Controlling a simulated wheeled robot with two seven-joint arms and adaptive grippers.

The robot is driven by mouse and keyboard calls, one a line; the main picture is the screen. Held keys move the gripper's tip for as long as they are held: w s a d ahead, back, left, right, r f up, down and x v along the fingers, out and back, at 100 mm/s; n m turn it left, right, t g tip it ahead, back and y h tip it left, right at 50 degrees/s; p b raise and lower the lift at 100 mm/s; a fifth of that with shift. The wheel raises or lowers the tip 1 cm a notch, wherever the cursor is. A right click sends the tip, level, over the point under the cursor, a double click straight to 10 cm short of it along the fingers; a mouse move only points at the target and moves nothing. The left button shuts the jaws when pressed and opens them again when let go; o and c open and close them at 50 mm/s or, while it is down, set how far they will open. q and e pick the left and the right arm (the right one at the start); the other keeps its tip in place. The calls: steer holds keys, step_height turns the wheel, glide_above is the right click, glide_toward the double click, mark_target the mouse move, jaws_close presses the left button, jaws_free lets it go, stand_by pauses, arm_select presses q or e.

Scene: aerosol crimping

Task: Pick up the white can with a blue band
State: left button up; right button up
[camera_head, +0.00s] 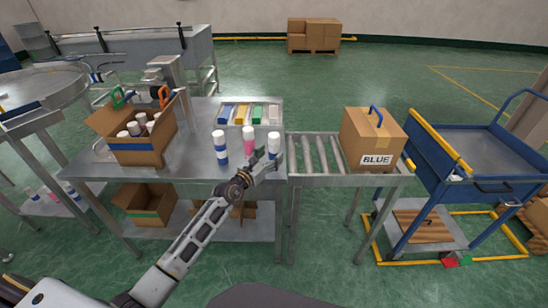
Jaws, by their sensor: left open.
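Two white cans with blue bands stand upright on the steel table: the left one (221,147) and the right one (273,144). A white can with a pink band (248,140) stands between them, slightly farther back. My left gripper (267,165) is open and just in front of the right blue-banded can, at about the height of its base. I cannot tell whether it touches the can. The can's lower part is partly hidden by the gripper. My right gripper is not in view.
An open carton (135,150) with several cans stands left on the table (190,172). A tray of coloured boxes (248,113) lies behind the cans. A roller conveyor (318,154) at right bears a closed carton labelled BLUE (372,137). A blue cart (470,150) stands beyond.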

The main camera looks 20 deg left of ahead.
mark_target(271, 153)
arm_select(q)
steer(key=shift+w, duration=0.45)
steer(key=shift+x, duration=0.95)
steer(key=shift+w+d+b, duration=0.1)
steer(key=shift+w+b, duration=0.2)
steer(key=shift+w, duration=0.1)
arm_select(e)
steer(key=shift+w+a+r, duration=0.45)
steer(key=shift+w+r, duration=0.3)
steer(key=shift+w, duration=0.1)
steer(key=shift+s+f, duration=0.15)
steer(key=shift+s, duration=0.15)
arm_select(q)
steer(key=c, duration=1.1)
steer(key=shift+r, duration=0.1)
steer(key=shift+c, duration=0.6)
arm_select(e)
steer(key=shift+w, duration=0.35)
arm_select(q)
steer(key=shift+r, duration=0.1)
